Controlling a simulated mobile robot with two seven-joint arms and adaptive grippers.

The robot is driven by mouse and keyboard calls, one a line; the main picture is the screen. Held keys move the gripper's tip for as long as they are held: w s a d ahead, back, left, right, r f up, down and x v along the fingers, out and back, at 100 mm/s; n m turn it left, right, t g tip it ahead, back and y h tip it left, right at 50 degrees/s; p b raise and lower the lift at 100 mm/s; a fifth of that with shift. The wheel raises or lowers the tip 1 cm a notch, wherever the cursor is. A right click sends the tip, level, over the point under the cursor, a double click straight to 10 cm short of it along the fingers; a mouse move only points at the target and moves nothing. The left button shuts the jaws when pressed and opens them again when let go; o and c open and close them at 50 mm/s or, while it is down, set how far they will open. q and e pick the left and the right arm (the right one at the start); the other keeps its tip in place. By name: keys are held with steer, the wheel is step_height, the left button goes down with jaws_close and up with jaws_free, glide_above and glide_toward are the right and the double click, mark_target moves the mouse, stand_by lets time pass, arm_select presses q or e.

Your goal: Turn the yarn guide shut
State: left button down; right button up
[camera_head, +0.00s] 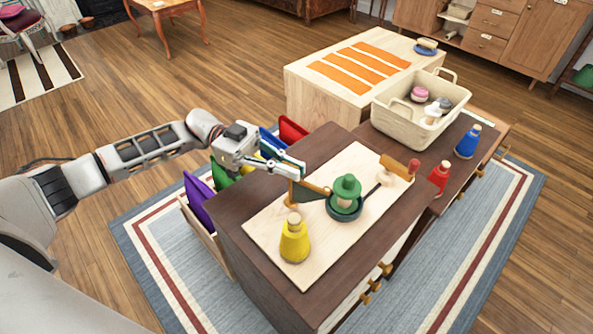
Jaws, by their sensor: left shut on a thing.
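What looks like the yarn guide (313,192), a flat dark green piece with a tan edge on a wooden post, stands on the pale board (270,222) on the dark cabinet top. My left gripper (297,170) reaches in from the left and is shut at its upper part; the fingers partly hide the grip. A yellow cone-shaped bottle (294,240) stands just in front of the post. A dark round pan (332,209) holding a green hat-shaped piece (347,187) sits right beside the guide. My right gripper is not in view.
A tan block (393,166) with a red knob stands at the board's right end. Red (438,178) and blue (467,142) bottles and a cream basket (397,120) are farther right. Coloured upright folders (197,200) line the cabinet's left side, below my arm.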

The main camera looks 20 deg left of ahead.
arm_select(q)
steer(key=shift+f+m+g+b, duration=0.3)
steer(key=shift+f+g+b, duration=0.2)
steer(key=shift+f+g, duration=0.15)
steer(key=m+g+b, duration=0.1)
steer(key=m+g+y+b, duration=0.1)
steer(key=b, duration=0.1)
steer(key=shift+r+g, duration=0.25)
steer(key=shift+r+m+g+y+b, duration=0.15)
steer(key=shift+m+g+y+b, duration=0.15)
steer(key=shift+g+b, duration=0.1)
steer(key=shift+r, duration=0.1)
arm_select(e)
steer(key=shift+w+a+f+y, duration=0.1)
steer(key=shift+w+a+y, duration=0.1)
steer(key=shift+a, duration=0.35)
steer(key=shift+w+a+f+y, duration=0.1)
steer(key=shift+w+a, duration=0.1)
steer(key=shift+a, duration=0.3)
arm_select(q)
steer(key=shift+r, duration=0.15)
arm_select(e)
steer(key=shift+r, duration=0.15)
arm_select(q)
steer(key=c, duration=2.2)
jaws_free()
steer(key=shift+a, duration=0.1)
steer(key=v, duration=1.2)
steer(key=shift+w, duration=0.15)
